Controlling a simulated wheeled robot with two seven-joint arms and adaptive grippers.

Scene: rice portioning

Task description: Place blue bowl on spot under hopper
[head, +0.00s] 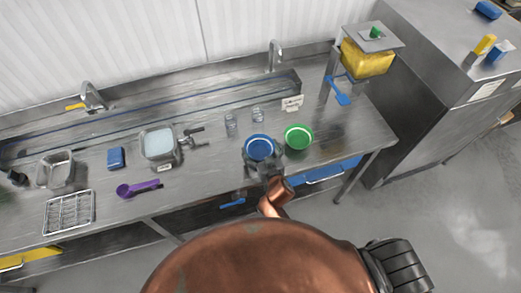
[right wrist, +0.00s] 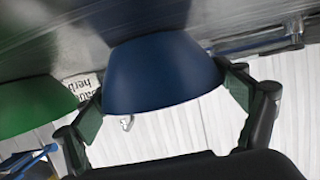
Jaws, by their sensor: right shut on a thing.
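The blue bowl (head: 259,147) is near the front edge of the steel counter, left of the green bowl (head: 299,137). My right gripper (head: 262,167) is shut on the blue bowl from the front. In the right wrist view the blue bowl (right wrist: 162,75) sits between the two fingers of my right gripper (right wrist: 165,100), one on each side. The hopper (head: 367,57), with yellow contents, stands at the counter's right end with a blue lever (head: 338,92) below it. I cannot make out a marked spot under it. My left gripper is not in view.
Two small glass jars (head: 231,125) and a white label card (head: 292,102) stand behind the bowls. A container of white contents (head: 159,143), a purple scoop (head: 136,188) and a wire rack (head: 69,212) are to the left.

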